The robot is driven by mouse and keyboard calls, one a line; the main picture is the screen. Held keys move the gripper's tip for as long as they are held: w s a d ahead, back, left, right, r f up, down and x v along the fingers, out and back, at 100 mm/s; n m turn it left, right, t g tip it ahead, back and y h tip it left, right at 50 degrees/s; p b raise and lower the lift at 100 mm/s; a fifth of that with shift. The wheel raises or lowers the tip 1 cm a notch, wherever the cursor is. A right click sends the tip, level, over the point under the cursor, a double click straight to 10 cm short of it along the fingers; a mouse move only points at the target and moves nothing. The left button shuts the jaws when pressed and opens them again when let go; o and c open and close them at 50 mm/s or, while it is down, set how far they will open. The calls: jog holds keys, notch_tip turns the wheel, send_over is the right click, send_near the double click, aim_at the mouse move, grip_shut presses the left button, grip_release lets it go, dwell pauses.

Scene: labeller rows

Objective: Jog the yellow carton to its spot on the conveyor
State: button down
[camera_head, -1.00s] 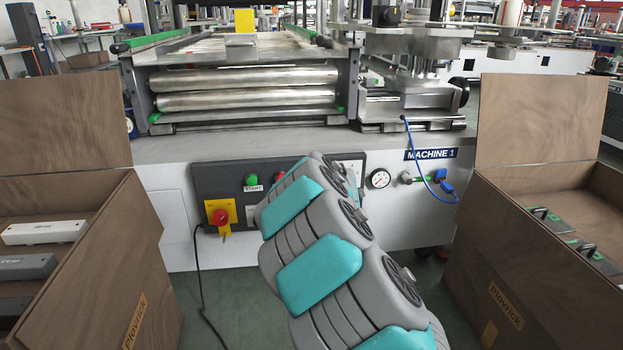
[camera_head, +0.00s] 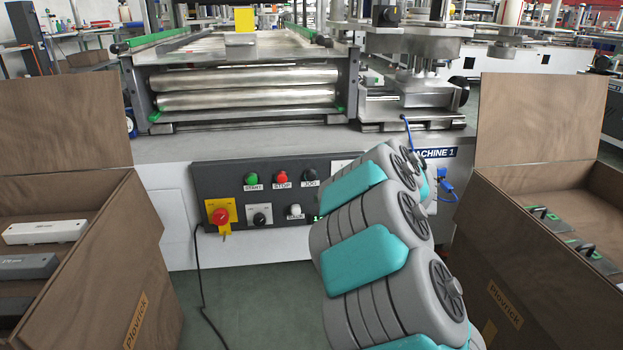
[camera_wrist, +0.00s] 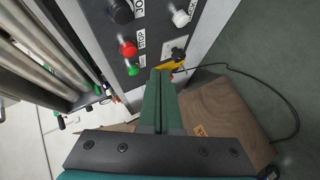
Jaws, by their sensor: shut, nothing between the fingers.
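The yellow carton (camera_head: 240,18) sits on the conveyor (camera_head: 185,50), above its near end. The control panel (camera_head: 225,188) is below, with a green START button (camera_head: 251,178), a red STOP button (camera_head: 281,176) and a black JOG button (camera_head: 311,175). My gripper (camera_wrist: 160,73) is shut and empty in the wrist view; my arm hides it in the head view. In the wrist view its tips overlap the panel's lower part, near the green button (camera_wrist: 132,70). The red button (camera_wrist: 127,48) and the black JOG button (camera_wrist: 121,11) show farther up.
Brown boxes stand at left (camera_head: 85,260) and right (camera_head: 540,250) of the machine. A red emergency stop (camera_head: 220,216) on a yellow plate, a selector knob (camera_head: 260,217) and a white button (camera_head: 294,211) share the panel. A black cable (camera_head: 200,290) hangs to the floor.

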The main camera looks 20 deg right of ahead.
jog(key=shift+w, duration=0.15)
jog(key=p, duration=0.4)
send_near(309, 180)
jog(key=w+a+f, duration=0.3)
jog(key=shift+w+d, duration=0.1)
jog(key=shift+w, duration=0.25)
jog(key=shift+w+d+p, duration=0.2)
jog(key=shift+w+p, duration=0.7)
jog(key=shift+p, duration=0.25)
dwell(2.2)
jog(key=shift+s+f, duration=0.1)
jog(key=shift+s, duration=0.05)
dwell(0.5)
jog(key=shift+s+a+b, duration=0.25)
jog(key=shift+s+b, duration=0.25)
jog(key=shift+s, duration=0.25)
